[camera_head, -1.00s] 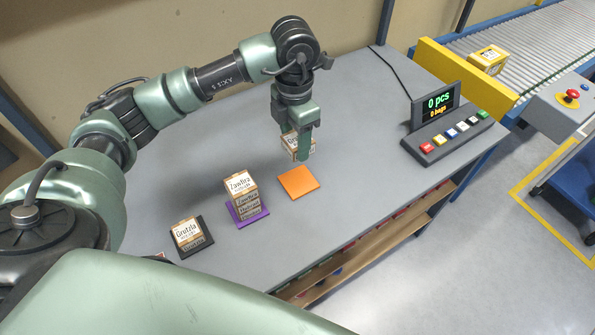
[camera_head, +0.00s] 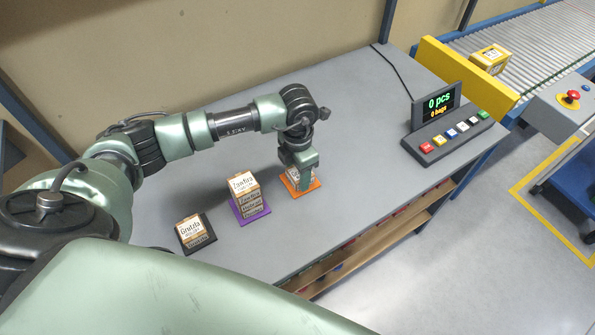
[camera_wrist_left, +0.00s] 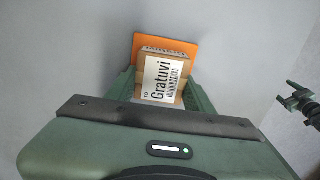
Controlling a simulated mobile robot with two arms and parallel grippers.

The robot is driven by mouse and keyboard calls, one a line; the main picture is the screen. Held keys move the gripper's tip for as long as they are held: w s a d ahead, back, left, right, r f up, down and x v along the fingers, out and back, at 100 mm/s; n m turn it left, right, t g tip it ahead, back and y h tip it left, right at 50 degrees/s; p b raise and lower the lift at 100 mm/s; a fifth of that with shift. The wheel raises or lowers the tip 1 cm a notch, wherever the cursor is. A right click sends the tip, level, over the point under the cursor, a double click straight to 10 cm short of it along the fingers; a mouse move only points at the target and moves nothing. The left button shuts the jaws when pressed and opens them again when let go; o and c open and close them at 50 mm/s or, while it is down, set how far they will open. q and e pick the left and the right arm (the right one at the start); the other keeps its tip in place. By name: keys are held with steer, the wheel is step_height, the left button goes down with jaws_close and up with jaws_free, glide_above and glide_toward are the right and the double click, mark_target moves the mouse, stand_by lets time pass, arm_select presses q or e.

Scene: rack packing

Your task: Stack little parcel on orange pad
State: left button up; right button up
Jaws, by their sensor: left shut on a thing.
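My left gripper (camera_head: 303,180) is low over the orange pad (camera_head: 314,187) and shut on a small parcel (camera_head: 290,173). In the left wrist view the parcel (camera_wrist_left: 164,78) is a brown box with a white "Gratuvi" label, held between the fingers. The orange pad (camera_wrist_left: 137,45) shows behind and beside it there. The parcel is on or just above the pad; I cannot tell whether it touches. The gripper hides much of it in the head view.
A stack of parcels with "Zawfira" on top (camera_head: 243,186) stands on a purple pad (camera_head: 238,212). A "Gretzla" parcel (camera_head: 189,228) sits on a black pad (camera_head: 207,240). A counter display with buttons (camera_head: 440,103) stands at the right. The table (camera_head: 350,130) is clear between.

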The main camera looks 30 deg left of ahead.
mark_target(298, 173)
arm_select(q)
steer(key=shift+f, duration=0.2)
steer(key=o, duration=1.4)
steer(key=shift+r, duration=0.1)
steer(key=shift+r, duration=0.25)
step_height(298, 173, up, 12)
steer(key=b, duration=0.1)
steer(key=shift+b, duration=0.4)
steer(key=shift+f, duration=0.15)
